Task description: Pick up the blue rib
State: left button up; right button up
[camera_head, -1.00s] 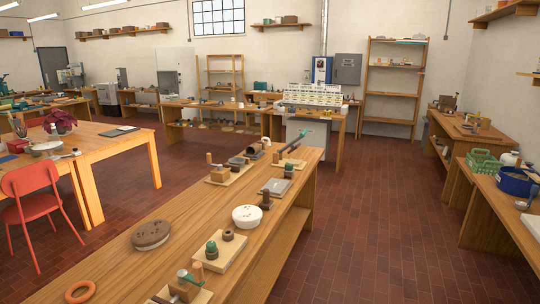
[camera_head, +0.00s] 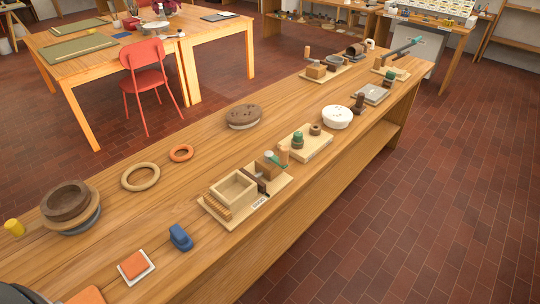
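A small blue piece (camera_head: 180,237), which may be the blue rib, sits near the front edge of the long wooden bench (camera_head: 205,160), in the lower left part of the head view. It looks blocky, with a taller part at one end; its exact shape is too small to tell. Nothing touches it. Neither of my grippers is in view.
An orange square on a white tile (camera_head: 136,266) lies left of the blue piece. A wooden box fixture (camera_head: 235,191) stands to its right. Behind are stacked round bowls (camera_head: 70,205), a tan ring (camera_head: 141,177) and an orange ring (camera_head: 181,153). Bare wood surrounds the blue piece.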

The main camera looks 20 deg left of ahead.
aim_at(180, 237)
jog(key=u, duration=1.5)
